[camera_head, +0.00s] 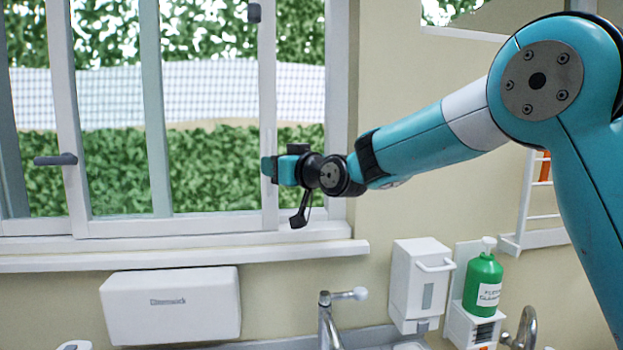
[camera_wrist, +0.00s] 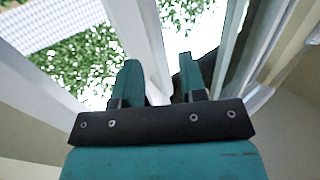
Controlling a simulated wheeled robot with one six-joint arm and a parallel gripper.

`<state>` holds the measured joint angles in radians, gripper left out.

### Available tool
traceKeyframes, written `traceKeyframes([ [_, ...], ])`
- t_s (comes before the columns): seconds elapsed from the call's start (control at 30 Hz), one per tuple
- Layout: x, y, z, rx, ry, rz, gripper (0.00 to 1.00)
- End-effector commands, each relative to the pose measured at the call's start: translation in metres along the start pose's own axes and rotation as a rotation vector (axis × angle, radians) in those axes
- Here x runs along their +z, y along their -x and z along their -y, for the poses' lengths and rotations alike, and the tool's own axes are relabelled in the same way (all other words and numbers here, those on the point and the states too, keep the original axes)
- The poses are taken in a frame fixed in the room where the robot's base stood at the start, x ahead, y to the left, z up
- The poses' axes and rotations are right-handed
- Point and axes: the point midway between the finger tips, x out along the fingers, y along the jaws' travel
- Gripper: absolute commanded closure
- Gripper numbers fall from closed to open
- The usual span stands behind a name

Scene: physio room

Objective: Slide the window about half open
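The window (camera_head: 165,228) has white frames and panes showing a hedge and a netted fence. A white upright of a window panel (camera_head: 267,90) stands left of the right jamb (camera_head: 338,90), with a strip of outside view between them. A dark handle (camera_head: 55,159) is on the left upright, and a small dark fitting (camera_head: 254,12) is high beside the right one. My gripper (camera_head: 268,169) is at the right upright, low down. In the wrist view its two teal fingers (camera_wrist: 160,82) are apart, with the white upright (camera_wrist: 148,45) showing between them. I cannot tell whether they touch it.
The white sill (camera_head: 180,260) runs below the window. Under it are a white wall box (camera_head: 170,305), a tap (camera_head: 330,315), a white dispenser (camera_head: 418,285) and a green pump bottle (camera_head: 483,284). A white wall rack (camera_head: 530,238) is partly behind my arm.

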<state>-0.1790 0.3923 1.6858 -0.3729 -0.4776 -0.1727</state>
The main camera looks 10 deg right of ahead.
Motion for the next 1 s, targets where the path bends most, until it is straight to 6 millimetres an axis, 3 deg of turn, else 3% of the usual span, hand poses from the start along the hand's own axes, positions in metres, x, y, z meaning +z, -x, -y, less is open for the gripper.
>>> traceKeyframes([
  [0.3,0.005,0.084,-0.001,0.002,0.001,-0.004,0.61],
  [0.5,0.003,0.123,0.0,0.001,0.0,-0.002,0.61],
  [0.7,0.002,0.142,0.0,-0.001,0.0,0.0,0.61],
  [1.0,0.001,0.144,0.001,-0.002,-0.001,0.001,0.61],
])
